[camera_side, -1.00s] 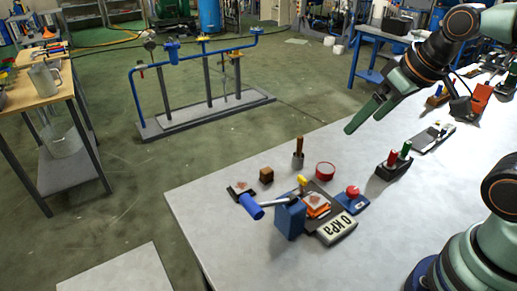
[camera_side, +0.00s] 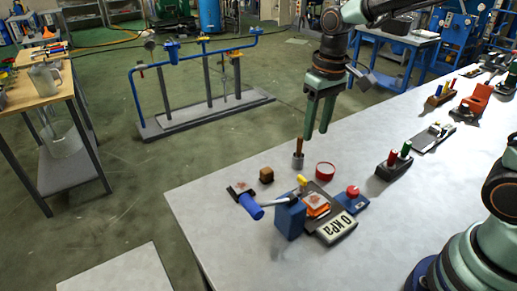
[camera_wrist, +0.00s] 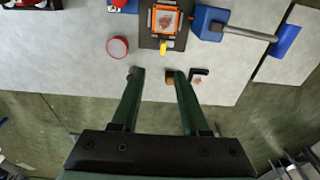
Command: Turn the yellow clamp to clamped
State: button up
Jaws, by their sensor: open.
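The yellow clamp (camera_side: 302,181) is a small upright piece at the back edge of a dark plate (camera_side: 319,194) that carries an orange-framed square (camera_side: 317,204). It also shows in the wrist view (camera_wrist: 163,47), at the plate's near edge. Its exact setting is too small to tell. In the wrist view the gripper (camera_wrist: 159,72) is open and empty. The clamp lies beyond the gap between its fingertips.
A blue block (camera_side: 290,219) with a blue-handled lever (camera_side: 251,206) stands left of the plate. A red ring (camera_side: 325,170), brown cube (camera_side: 266,174), red button (camera_side: 353,191) and kPa display (camera_side: 337,229) are close by.

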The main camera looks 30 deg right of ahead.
aim_at(302, 177)
jog(key=shift+g, duration=0.4)
jog(key=f, duration=0.4)
jog(key=w+f, duration=0.1)
jog(key=f, duration=0.4)
jog(key=a+f, duration=0.1)
jog(key=f, duration=0.4)
jog(key=shift+w+f, duration=0.15)
grip_shut()
